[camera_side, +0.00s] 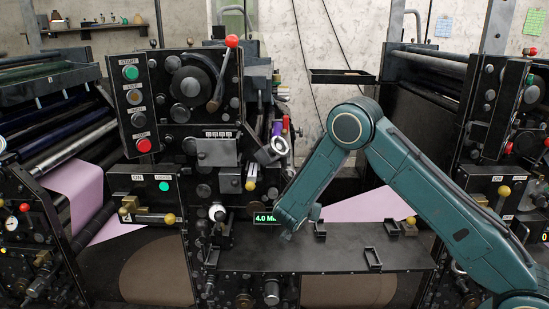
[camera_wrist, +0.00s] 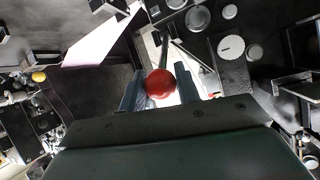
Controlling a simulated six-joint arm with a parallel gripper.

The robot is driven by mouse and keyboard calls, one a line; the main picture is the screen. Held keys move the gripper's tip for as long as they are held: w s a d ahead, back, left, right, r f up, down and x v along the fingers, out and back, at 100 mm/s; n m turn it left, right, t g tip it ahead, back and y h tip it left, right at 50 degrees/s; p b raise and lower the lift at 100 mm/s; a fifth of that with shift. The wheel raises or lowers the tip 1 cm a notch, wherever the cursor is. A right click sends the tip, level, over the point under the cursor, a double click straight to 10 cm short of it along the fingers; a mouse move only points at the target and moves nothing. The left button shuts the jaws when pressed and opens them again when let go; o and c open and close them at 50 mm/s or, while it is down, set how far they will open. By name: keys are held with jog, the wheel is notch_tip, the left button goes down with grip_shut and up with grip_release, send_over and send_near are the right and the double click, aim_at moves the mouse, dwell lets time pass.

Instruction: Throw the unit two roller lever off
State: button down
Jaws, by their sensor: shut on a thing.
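In the wrist view, a red ball knob (camera_wrist: 160,83) sits at the end of a dark lever shaft (camera_wrist: 165,48), between the two fingers of my gripper (camera_wrist: 171,74). My gripper is shut on this lever. The knob is close to the left finger, and a pale gap shows toward the right finger. In the side view, the end of my arm (camera_side: 291,213) is low at the middle press unit, beside the green display (camera_side: 265,218). The fingers and the held knob cannot be made out there. I cannot read which unit's roller lever this is.
Another red-knobbed lever (camera_side: 232,41) stands upright on the middle unit. Yellow-knobbed levers (camera_side: 169,218) and small black brackets (camera_side: 373,259) stick out nearby. A pink paper web (camera_side: 370,207) runs behind my arm. The black deck top (camera_side: 330,258) is mostly clear.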

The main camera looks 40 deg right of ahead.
jog(key=shift+s+a+f, duration=0.2)
jog(key=shift+f, duration=0.35)
jog(key=shift+s+a+f, duration=0.15)
jog(key=shift+f, duration=0.4)
jog(key=shift+s+a+f, duration=0.2)
jog(key=shift+f, duration=0.35)
jog(key=c, duration=1.1)
grip_release()
jog(key=shift+o, duration=0.2)
jog(key=shift+r, duration=0.1)
jog(key=v, duration=1.3)
jog(key=shift+s+a+r, duration=0.15)
jog(key=shift+a, duration=0.1)
jog(key=shift+d+r, duration=0.1)
jog(key=shift+r, duration=0.05)
